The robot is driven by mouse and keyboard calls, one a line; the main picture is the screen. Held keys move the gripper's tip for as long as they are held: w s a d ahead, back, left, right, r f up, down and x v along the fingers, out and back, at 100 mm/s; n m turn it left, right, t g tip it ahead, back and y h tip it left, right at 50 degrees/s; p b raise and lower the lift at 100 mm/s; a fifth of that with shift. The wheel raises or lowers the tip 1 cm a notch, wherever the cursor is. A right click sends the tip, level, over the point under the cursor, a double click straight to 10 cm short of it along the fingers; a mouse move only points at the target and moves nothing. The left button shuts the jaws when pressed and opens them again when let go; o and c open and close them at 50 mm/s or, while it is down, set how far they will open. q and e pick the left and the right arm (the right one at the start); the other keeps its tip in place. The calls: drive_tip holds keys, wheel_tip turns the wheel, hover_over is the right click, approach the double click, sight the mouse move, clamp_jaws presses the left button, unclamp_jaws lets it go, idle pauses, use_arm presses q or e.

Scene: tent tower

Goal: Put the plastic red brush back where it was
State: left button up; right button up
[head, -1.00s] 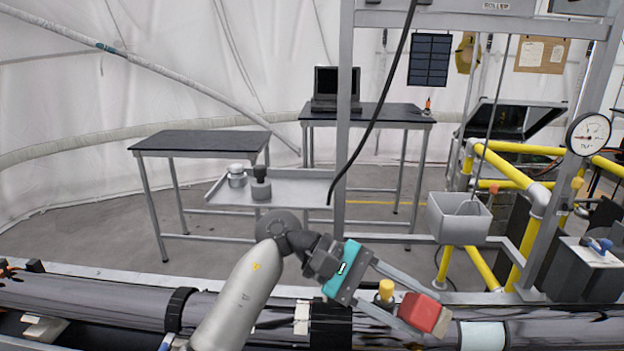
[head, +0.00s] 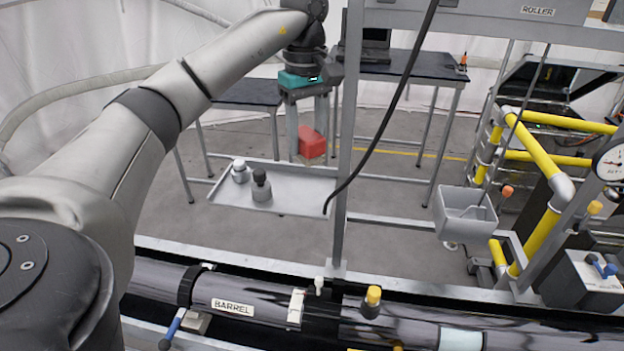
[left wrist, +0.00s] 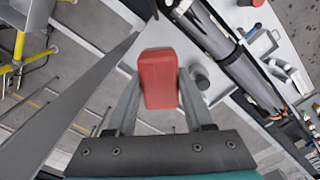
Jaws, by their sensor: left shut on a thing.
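The red brush (head: 311,142), of which a red block shows, is held by my left gripper (head: 307,128). The gripper is shut on it and points down. In the head view the brush hangs just above the back edge of the grey tray (head: 305,197). In the left wrist view the red block (left wrist: 158,79) sits between the fingertips. The tray (left wrist: 221,93) lies beyond it there. My right gripper is not in view.
Two small containers, a silver one (head: 240,172) and a dark-topped one (head: 261,187), stand on the tray's left part; its right part is bare. A frame post (head: 345,150) and a hanging black cable (head: 393,98) are close right of the gripper. The barrel (head: 250,303) runs along the front.

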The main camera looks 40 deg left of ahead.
sight(306, 157)
use_arm(q)
wheel_tip(306, 157, down, 5)
drive_tip(key=shift+s+a+r+b, duration=0.1)
drive_tip(key=shift+a+r+b, duration=0.1)
drive_tip(key=shift+b, duration=0.4)
drive_tip(key=shift+f+p, duration=0.4)
drive_tip(key=shift+f, duration=2.2)
drive_tip(key=o, duration=1.2)
drive_tip(key=shift+d, duration=0.1)
drive_tip(key=shift+r, duration=0.55)
wheel_tip(306, 157, up, 4)
drive_tip(key=shift+r+b, duration=0.1)
drive_tip(key=shift+b, duration=0.35)
drive_tip(key=shift+r+p, duration=1.05)
drive_tip(key=shift+r, duration=2.35)
